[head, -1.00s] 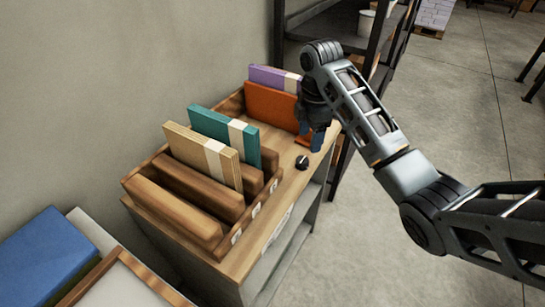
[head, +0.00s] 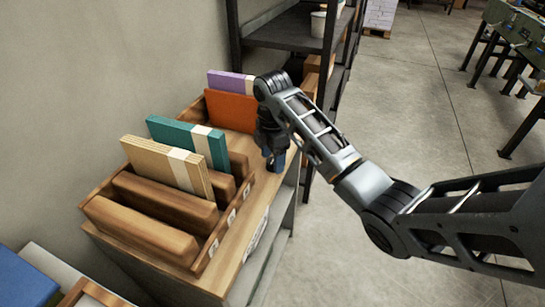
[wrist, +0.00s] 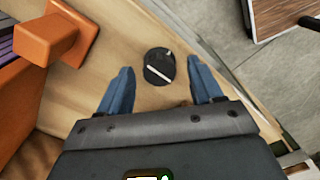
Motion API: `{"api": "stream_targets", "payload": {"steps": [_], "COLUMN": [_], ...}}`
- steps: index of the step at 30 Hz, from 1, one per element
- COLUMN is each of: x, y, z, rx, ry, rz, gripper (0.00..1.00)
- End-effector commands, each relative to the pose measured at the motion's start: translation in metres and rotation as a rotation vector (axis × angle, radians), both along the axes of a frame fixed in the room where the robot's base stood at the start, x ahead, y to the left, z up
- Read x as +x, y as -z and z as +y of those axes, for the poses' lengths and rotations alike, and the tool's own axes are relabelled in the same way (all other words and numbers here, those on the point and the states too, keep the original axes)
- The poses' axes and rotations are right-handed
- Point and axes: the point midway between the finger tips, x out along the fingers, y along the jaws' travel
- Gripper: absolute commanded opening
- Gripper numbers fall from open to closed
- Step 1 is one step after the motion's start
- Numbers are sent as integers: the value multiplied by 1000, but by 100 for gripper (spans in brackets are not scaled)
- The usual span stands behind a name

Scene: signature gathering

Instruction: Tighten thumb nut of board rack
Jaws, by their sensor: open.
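The thumb nut looks like a round black knob with a white line across its top (wrist: 159,67); in the wrist view it sits on the light wood surface. My gripper (wrist: 160,72) is open, with one blue finger on each side of the knob in the picture. I cannot tell the height gap, and no touch shows. In the head view my gripper (head: 275,163) points down at the right edge of the wooden top and hides the knob. The wooden board rack (head: 143,231) stands left of it, holding a tan board (head: 155,160) and a teal board (head: 185,137).
Behind are an orange board (head: 230,110) and a purple one (head: 228,80). An orange block-like part (wrist: 58,38) juts out left of the knob in the wrist view. A dark shelf (head: 290,35) stands behind; open floor (head: 410,120) lies to the right.

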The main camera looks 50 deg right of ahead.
Motion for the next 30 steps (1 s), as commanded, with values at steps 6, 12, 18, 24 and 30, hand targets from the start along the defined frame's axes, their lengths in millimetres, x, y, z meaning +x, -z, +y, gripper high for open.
{"api": "stream_targets", "payload": {"steps": [6,12,18,24,30], "x": [0,0,0,0,0], "y": [0,0,0,-1,-2], "z": [0,0,0,0,0], "rx": [0,0,0,0,1], "ry": [0,0,0,1,30], "rz": [0,0,0,0,1], "gripper": [60,40,21,9,9]}}
